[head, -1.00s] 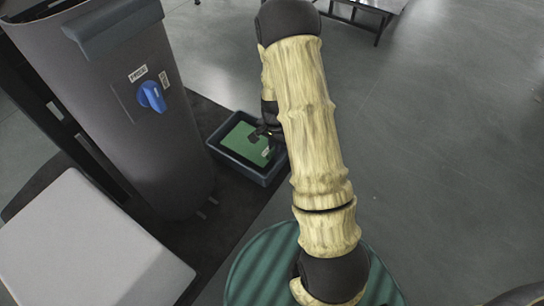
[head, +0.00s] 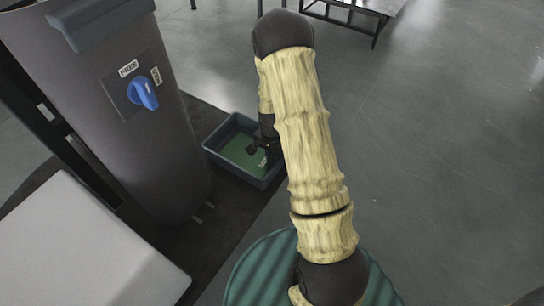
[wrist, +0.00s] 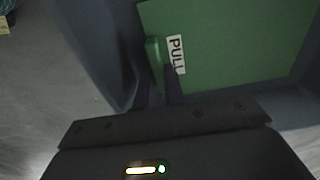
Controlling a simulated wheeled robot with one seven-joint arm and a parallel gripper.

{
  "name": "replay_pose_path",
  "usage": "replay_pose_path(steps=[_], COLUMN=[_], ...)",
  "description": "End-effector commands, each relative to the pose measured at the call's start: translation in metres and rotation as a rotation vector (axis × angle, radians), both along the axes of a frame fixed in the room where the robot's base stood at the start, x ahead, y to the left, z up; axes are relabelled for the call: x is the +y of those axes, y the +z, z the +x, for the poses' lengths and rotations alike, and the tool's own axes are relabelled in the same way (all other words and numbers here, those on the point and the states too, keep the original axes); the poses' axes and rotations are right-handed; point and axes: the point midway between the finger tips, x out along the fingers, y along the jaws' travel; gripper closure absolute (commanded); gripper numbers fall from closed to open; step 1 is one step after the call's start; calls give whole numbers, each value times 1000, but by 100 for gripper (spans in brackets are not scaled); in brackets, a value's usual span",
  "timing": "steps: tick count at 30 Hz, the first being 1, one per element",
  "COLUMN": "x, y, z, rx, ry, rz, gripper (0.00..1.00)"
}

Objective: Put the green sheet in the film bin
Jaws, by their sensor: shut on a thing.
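The green sheet (head: 238,151) lies inside the blue-grey bin (head: 211,154), within its walls. It also shows in the wrist view (wrist: 240,45), with a "PULL" label (wrist: 175,54) and a small raised green grip (wrist: 153,49) near one edge. My gripper (head: 257,151) reaches down into the bin at its right side. In the wrist view my gripper (wrist: 158,84) is shut on the sheet at that grip. My arm hides the bin's right end, and the contact at the fingertips is dark. I read no name on the bin.
A grey column (head: 110,120) with a blue knob (head: 143,93) stands left of the bin. A pale grey box-like surface (head: 75,245) is at lower left. A metal-legged table (head: 355,15) is at the back. The floor (head: 440,150) at right is clear.

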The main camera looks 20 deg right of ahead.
Motion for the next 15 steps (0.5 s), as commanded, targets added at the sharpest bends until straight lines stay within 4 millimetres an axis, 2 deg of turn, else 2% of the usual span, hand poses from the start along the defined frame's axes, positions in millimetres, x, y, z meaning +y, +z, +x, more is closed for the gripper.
replay_pose_path(steps=[1, 2, 5, 15], x=[0, 0, 0, 0], y=[-2, -2, -2, 1], z=[0, 0, 0, 0], rx=[1, 1, 0, 0], ry=[0, 0, 0, 0], rz=[0, 0, 0, 0], gripper=[100, 87, 68, 68])
